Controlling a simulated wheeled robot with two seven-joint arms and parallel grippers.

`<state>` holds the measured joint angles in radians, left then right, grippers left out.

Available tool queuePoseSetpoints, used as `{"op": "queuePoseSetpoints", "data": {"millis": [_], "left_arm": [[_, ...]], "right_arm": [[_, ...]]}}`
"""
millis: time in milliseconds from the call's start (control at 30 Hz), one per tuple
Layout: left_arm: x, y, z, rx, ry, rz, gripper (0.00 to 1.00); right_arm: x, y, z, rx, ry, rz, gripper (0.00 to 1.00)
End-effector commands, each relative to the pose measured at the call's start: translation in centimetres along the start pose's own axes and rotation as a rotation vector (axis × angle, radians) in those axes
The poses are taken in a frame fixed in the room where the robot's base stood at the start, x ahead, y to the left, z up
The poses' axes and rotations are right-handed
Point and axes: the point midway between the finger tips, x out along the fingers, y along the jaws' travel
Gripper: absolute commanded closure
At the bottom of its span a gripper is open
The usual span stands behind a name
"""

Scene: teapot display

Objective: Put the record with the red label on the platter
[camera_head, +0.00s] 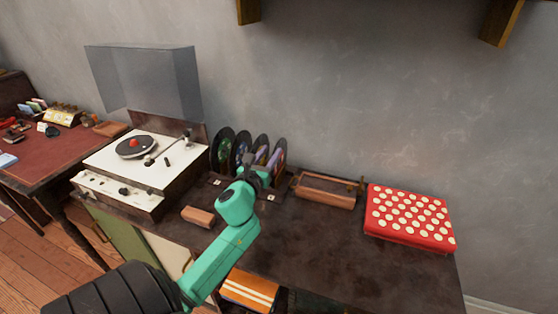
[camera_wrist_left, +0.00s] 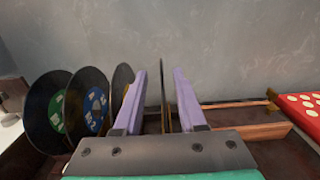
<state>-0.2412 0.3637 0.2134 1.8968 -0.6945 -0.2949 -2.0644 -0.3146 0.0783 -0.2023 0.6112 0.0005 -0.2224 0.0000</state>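The turntable (camera_head: 150,165) stands left of centre with its clear lid raised. Its dark platter (camera_head: 125,153) has a small red spot at the middle. Several black records stand upright in a row right of it. In the left wrist view one record has a green label (camera_wrist_left: 57,108), another a blue label (camera_wrist_left: 95,104). A third (camera_wrist_left: 122,80) is partly hidden by a finger. My left gripper (camera_head: 268,163) is open, its purple fingers on either side of a record (camera_wrist_left: 162,90) seen edge-on, with gaps visible. That record's label cannot be seen. My right gripper is out of view.
A small wooden block (camera_head: 198,216) lies in front of the records. A wooden rack (camera_head: 325,196) and a red case with pale dots (camera_head: 408,212) stand to the right. The cabinet top is bare at front right. A desk (camera_head: 50,155) stands at far left.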

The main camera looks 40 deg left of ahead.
Motion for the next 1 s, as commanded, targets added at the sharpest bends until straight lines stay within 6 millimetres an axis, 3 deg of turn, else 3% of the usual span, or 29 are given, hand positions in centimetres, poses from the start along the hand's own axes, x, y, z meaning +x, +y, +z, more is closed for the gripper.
{"op": "queuePoseSetpoints", "data": {"millis": [400, 633, 667, 700, 767, 1000], "left_arm": [[6.4, -0.2, 0.0, -0.003, 0.0, 0.0, 0.6], [6.9, -0.2, -0.1, -0.001, 0.002, 0.0, 0.6], [6.9, -0.2, -0.1, -0.001, 0.002, 0.0, 0.64], [6.9, -0.2, -0.1, -0.001, 0.002, 0.0, 0.79], [6.8, -0.2, -0.1, -0.001, 0.002, 0.0, 1.0], [6.8, -0.2, -0.1, -0.001, 0.002, 0.0, 1.0]], "right_arm": [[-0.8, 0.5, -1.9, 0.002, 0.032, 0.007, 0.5], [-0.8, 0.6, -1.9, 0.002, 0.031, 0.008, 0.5], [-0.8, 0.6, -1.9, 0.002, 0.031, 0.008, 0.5], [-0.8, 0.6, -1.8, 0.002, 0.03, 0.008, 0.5], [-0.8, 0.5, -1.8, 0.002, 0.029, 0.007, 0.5], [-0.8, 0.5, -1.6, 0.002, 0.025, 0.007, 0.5]]}}
